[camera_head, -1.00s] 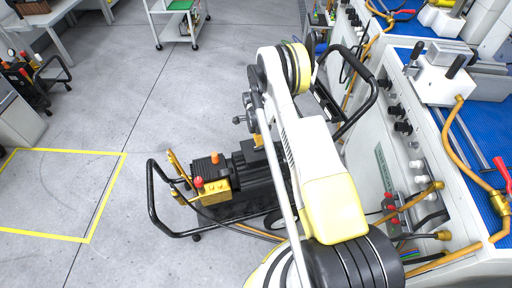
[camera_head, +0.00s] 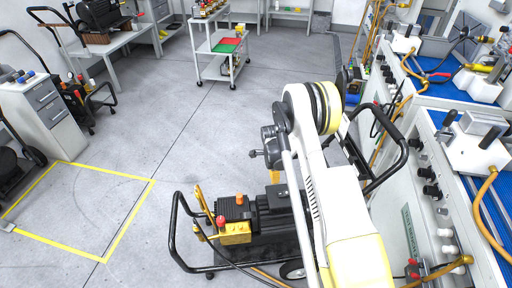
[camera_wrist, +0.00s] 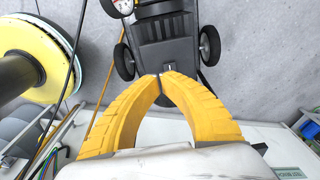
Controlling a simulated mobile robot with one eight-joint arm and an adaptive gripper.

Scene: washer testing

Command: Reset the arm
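My arm rises from the bottom right of the head view, white and yellow, bent at a large joint (camera_head: 310,105) above the floor. My gripper (camera_wrist: 161,78) shows in the wrist view as two yellow ridged fingers. Their tips meet or nearly meet, with nothing visible held between them. In the head view the fingers cannot be made out clearly. Below the fingertips in the wrist view is a dark wheeled machine (camera_wrist: 165,42), apart from them.
A black pump cart (camera_head: 262,225) stands on the floor beside my arm. Test benches with blue tops (camera_head: 440,80) line the right side. A white shelf trolley (camera_head: 218,62) stands farther back. The yellow-taped floor area (camera_head: 75,205) at left is clear.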

